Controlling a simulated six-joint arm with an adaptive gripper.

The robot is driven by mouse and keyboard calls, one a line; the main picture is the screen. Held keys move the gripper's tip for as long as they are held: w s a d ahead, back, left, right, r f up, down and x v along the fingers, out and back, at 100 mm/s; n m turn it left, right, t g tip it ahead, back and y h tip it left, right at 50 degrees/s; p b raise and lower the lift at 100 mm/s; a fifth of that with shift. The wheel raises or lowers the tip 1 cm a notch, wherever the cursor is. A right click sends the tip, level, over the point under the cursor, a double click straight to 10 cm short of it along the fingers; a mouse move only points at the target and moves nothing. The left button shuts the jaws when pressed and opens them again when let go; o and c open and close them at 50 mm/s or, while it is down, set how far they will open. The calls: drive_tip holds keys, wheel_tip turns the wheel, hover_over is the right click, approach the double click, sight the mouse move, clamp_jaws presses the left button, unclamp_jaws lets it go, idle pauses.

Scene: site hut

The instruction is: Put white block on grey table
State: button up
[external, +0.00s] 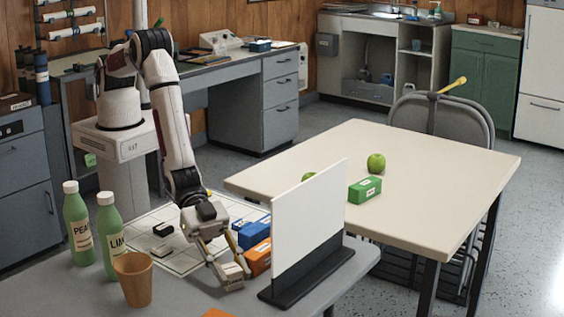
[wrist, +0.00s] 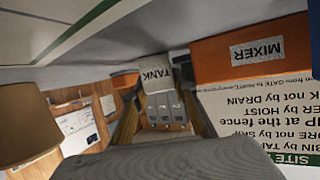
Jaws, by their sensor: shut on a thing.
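The white block (wrist: 157,74), labelled TANK, sits between my fingertips in the wrist view. My gripper (external: 235,274) is shut on it, low over the grey table (external: 188,292) in the external view. There the block is mostly covered by the fingers, and I cannot tell whether it touches the table top. An orange block labelled MIXER (wrist: 238,60) lies close beside it in the wrist view; an orange block also shows behind my gripper in the external view (external: 259,259).
A white panel (external: 308,222) on a black base stands right of my gripper. Blue blocks (external: 256,234) lie behind it. Two green bottles (external: 109,237) and a tan cup (external: 133,279) stand left. A cream table (external: 440,170) holds a green block (external: 365,190) and an apple (external: 376,163).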

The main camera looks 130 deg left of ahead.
drive_tip(key=shift+f, duration=0.1)
drive_tip(key=o, duration=0.8)
drive_tip(key=shift+o, duration=0.2)
drive_tip(key=shift+s+a+r, duration=0.15)
drive_tip(key=shift+s+r, duration=0.15)
drive_tip(key=shift+s, duration=0.05)
drive_tip(key=shift+v, duration=5.55)
drive_tip(key=shift+f, duration=0.1)
drive_tip(key=shift+a, duration=0.1)
